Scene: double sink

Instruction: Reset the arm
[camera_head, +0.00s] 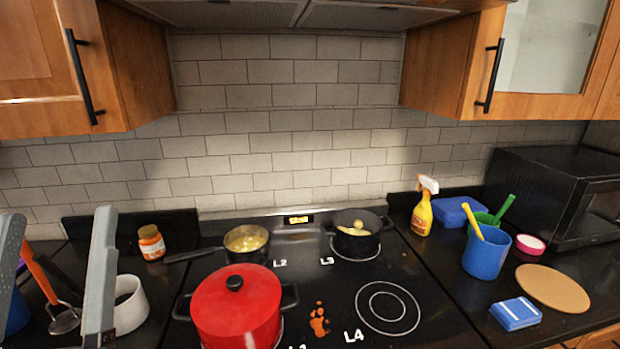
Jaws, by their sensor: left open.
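My left gripper (58,216) shows at the left edge of the head view. Its two grey fingers point up and stand wide apart, with nothing held between them. It is in front of the left counter, and the fingers partly cover a white cup (130,304) and the utensils there. My right gripper is not in view.
A red lidded pot (236,308), a saucepan (246,240) and a black pot (357,238) stand on the black cooktop (430,325). An orange spill (319,319) lies by the red pot. An orange-handled utensil (40,275) and a jar (151,243) are left. A spray bottle (424,208), blue cup (486,252) and microwave (555,190) are right.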

